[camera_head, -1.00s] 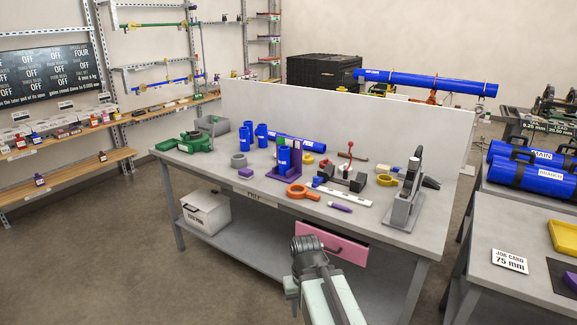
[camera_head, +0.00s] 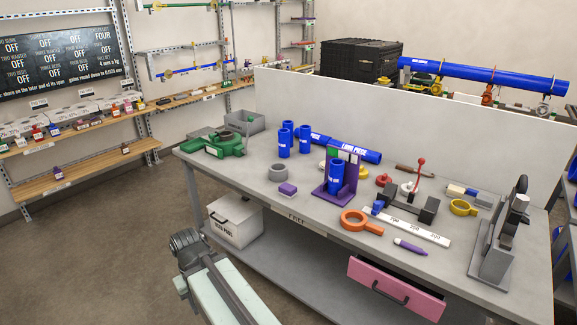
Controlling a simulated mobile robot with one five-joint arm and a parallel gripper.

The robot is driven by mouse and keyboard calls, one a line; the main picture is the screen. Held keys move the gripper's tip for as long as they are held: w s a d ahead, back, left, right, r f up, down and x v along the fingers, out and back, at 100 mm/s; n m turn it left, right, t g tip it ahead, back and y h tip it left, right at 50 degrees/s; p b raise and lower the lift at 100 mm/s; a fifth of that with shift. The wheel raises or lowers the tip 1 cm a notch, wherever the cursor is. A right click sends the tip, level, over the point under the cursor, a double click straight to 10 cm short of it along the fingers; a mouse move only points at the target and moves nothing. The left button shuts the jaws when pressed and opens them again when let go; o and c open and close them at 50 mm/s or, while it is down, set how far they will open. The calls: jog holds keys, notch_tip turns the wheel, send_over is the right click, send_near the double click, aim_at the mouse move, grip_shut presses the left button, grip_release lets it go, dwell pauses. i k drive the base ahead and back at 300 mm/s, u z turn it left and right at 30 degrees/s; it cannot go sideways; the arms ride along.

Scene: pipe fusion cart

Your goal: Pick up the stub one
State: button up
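Two short blue pipe pieces stand upright at the back left of the grey workbench (camera_head: 250,180): a left one (camera_head: 285,143) and a right one (camera_head: 304,138). A third short blue piece (camera_head: 336,177) stands in a purple holder (camera_head: 350,190). Their labels are too small to read, so I cannot tell which is stub one. A blue pipe marked as the long piece (camera_head: 352,148) lies behind them. My gripper (camera_head: 187,246) is low in front of the bench, left of the white box and apart from all the blue pieces. Its fingers are not clear.
A green clamp tool (camera_head: 220,146), a grey ring (camera_head: 278,172) and a purple block (camera_head: 288,189) lie near the pieces. An orange ring tool (camera_head: 355,221) lies farther right. A pink drawer (camera_head: 395,290) juts from the bench front. A white box (camera_head: 235,222) stands on the lower shelf.

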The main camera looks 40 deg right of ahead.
aim_at(337, 165)
jog(key=u, duration=0.4)
jog(key=i, duration=0.9)
jog(key=z, duration=0.05)
